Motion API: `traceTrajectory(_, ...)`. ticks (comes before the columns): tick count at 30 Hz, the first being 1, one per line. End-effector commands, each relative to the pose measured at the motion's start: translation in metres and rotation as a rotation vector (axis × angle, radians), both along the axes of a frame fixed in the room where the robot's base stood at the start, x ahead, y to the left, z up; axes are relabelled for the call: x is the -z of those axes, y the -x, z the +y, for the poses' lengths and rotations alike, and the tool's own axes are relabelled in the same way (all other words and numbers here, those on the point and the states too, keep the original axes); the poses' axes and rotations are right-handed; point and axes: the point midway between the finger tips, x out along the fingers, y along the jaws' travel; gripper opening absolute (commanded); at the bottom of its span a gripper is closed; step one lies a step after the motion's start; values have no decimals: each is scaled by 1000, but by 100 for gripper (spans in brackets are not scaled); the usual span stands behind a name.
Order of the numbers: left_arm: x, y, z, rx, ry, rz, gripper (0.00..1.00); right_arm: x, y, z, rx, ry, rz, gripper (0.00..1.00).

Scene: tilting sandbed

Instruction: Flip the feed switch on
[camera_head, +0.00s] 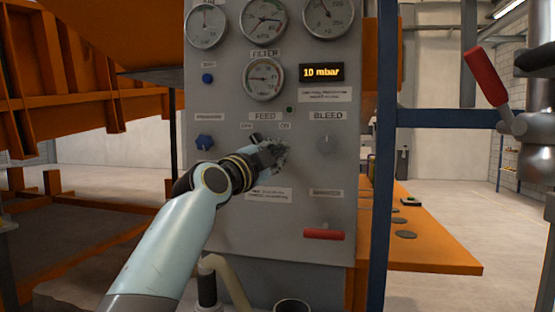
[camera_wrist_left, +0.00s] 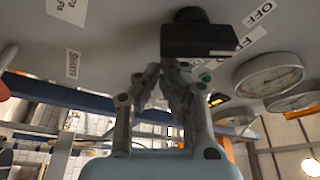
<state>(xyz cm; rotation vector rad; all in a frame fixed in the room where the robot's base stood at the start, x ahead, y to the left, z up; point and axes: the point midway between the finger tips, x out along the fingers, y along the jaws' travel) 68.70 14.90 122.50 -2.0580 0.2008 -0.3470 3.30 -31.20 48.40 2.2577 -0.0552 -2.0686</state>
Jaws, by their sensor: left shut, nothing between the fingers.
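The feed switch is a black block-shaped knob (camera_wrist_left: 198,40) on the grey panel, seen close up in the left wrist view with OFF and FEED labels beside it. A small white mark shows near one end of the block; I cannot tell which setting it points to. In the head view the FEED label (camera_head: 265,116) shows above OFF and ON, and my gripper hides the knob. My left gripper (camera_head: 277,153) is shut and empty in front of the panel. Its fingertips (camera_wrist_left: 168,70) are close to the knob's edge; I cannot tell whether they touch. My right gripper is out of view.
The panel carries gauges (camera_head: 263,79), a display (camera_head: 321,73) reading 10 mbar, a bleed knob (camera_head: 326,144), a blue knob (camera_head: 205,142) at left and a red handle (camera_head: 324,234) below. A blue post (camera_head: 381,200) and orange table (camera_head: 430,245) stand right.

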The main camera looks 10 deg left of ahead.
Motion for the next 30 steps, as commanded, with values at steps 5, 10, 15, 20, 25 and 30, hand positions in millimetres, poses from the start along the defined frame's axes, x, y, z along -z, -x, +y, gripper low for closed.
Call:
traceTrajectory(5,3,0,0,0,-38,0,0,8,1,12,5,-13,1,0)
traceTrajectory(10,5,0,1,0,-77,0,0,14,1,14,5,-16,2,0)
traceTrajectory(15,7,0,2,0,-126,0,0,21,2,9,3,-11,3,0)
traceTrajectory(20,12,0,3,-1,-213,0,0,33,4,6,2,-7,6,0)
traceTrajectory(25,17,0,6,-2,-349,1,0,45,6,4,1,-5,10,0)
traceTrajectory(30,20,0,10,-1,-510,2,0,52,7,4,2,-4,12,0)
